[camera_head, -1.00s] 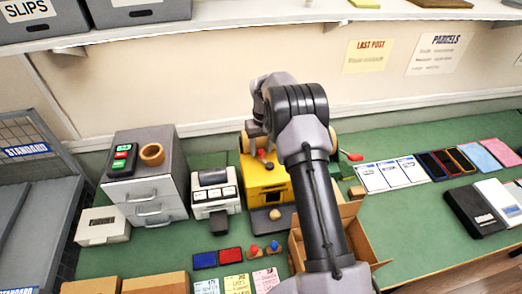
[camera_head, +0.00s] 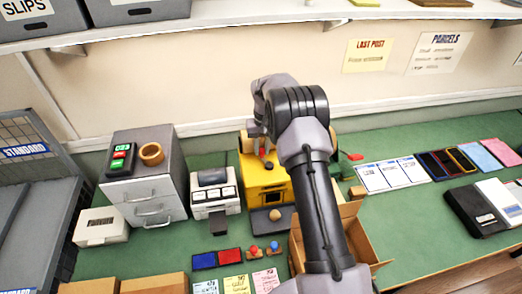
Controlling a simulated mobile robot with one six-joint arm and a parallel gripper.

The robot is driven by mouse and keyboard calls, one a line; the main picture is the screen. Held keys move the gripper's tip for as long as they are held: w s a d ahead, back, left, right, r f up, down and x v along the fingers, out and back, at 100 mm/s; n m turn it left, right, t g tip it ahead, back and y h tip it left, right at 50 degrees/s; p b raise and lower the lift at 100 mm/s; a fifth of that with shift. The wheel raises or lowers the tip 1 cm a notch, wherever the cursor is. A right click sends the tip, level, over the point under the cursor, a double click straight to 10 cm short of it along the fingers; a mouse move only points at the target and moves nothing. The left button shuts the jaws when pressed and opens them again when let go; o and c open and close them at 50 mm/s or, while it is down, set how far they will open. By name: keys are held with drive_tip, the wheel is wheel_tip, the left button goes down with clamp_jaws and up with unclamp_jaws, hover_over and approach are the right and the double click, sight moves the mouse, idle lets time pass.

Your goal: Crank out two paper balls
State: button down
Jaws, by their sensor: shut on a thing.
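A yellow machine (camera_head: 266,194) stands on the green bench. A dark tray at its front holds one greyish-brown ball (camera_head: 275,214), which I cannot tell is paper. A small red knob (camera_head: 268,164) shows at the machine's top. A red-tipped lever (camera_head: 355,157) sticks out at its right. My gripper (camera_head: 263,140) is above the machine's top and seems shut on the red knob; the contact is mostly hidden. My arm covers the machine's right part.
A grey label printer (camera_head: 214,190) and a drawer unit (camera_head: 145,185) stand to the left. An open cardboard box (camera_head: 363,235) is at the right front, partly behind my arm. Red and blue pads (camera_head: 217,258), stamps and cards lie in front. Phones and sheets lie right.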

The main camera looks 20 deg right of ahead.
drive_tip(key=c, duration=1.2)
unclamp_jaws()
wheel_tip(320, 180, up, 18)
drive_tip(key=p, duration=0.2)
drive_tip(key=shift+d+f, duration=0.25)
drive_tip(key=shift+d, duration=0.15)
drive_tip(key=shift+s, duration=0.1)
